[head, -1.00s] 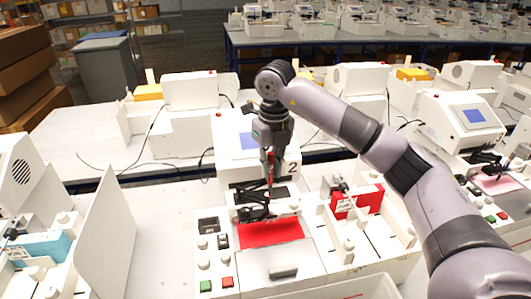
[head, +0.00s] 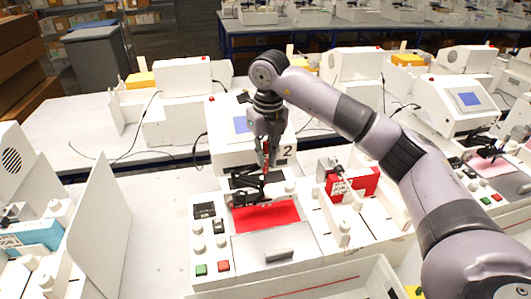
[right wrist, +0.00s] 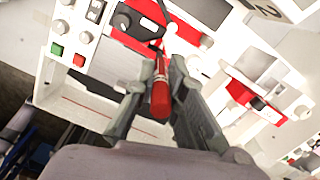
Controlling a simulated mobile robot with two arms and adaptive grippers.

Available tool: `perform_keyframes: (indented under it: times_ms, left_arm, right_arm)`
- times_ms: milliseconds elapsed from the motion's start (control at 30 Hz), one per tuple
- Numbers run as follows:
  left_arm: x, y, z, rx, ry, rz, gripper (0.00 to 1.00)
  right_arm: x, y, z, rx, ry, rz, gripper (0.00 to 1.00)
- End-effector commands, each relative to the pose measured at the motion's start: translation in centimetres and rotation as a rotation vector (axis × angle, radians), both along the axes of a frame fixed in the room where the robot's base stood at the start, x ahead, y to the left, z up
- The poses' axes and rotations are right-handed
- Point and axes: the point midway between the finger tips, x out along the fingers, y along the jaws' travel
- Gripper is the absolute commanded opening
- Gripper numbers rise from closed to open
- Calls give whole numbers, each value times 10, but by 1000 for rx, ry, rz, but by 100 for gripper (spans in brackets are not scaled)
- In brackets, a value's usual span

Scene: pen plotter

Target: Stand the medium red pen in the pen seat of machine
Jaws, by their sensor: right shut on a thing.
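My right gripper (head: 266,150) is shut on a red pen (right wrist: 160,98) and holds it over the plotter labelled 2. In the right wrist view the pen sits between the two fingers, with its end toward the camera. In the head view the pen points down at the black pen carriage (head: 250,190) of the machine (head: 228,158). The pen seat is hidden around the pen's lower end, so I cannot tell whether the tip touches it. A red sheet (head: 266,217) lies on the machine's bed below. My left gripper is out of view.
A red box (head: 358,184) stands right of the bed. Buttons and knobs (head: 222,267) line the bed's left side. A white panel (head: 103,225) stands at left, with another machine beyond it. An open white tray (head: 340,280) is at the front.

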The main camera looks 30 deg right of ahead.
Motion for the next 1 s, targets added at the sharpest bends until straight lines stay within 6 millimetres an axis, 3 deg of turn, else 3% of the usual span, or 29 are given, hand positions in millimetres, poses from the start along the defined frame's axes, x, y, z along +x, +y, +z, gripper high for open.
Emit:
perform_keyframes:
  times_ms: [100,300,1000]
  left_arm:
    - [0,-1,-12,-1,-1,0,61]
    - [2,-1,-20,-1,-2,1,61]
    - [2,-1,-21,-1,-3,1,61]
  right_arm:
    - [0,0,-16,-1,1,0,0]
    - [0,0,-28,-1,1,0,0]
    - [0,0,-29,-1,0,0,0]
